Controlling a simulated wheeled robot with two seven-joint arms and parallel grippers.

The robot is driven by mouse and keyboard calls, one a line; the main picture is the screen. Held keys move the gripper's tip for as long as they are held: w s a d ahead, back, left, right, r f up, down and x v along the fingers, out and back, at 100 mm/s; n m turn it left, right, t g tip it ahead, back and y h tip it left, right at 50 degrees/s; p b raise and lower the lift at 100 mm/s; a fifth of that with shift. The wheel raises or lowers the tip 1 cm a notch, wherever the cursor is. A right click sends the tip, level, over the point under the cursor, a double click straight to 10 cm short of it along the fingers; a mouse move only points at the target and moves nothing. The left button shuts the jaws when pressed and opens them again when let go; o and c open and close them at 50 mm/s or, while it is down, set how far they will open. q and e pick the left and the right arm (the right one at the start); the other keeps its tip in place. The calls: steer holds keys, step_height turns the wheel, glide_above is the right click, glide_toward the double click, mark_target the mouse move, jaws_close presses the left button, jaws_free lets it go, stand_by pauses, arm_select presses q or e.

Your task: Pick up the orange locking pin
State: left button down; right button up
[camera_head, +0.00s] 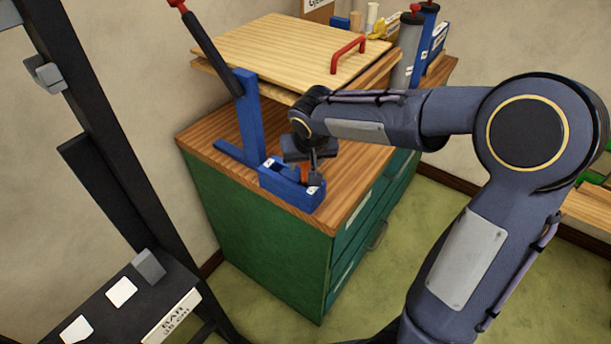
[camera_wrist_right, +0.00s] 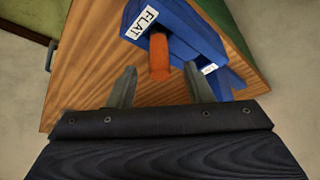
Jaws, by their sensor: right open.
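The orange locking pin (camera_wrist_right: 159,58) sticks out of the blue fixture (camera_wrist_right: 193,35) beside a white label reading FLAT. In the head view only a small part of the orange pin (camera_head: 305,172) shows, beneath my right gripper. My right gripper (camera_wrist_right: 160,88) is open, and its two fingers stand on either side of the pin's line, with the pin's near end between or just ahead of the fingertips. I see no contact. In the head view my right gripper (camera_head: 312,165) is over the front end of the blue fixture (camera_head: 285,187). My left gripper is not in view.
The fixture stands on the wooden top of a green cabinet (camera_head: 262,232), with a tall black lever (camera_head: 210,45) rising from it. A wooden board with a red handle (camera_head: 347,55) is behind. A black rack (camera_head: 110,170) stands at the left.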

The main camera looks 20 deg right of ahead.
steer(key=shift+x, duration=1.15)
jaws_close()
steer(key=shift+r, duration=0.1)
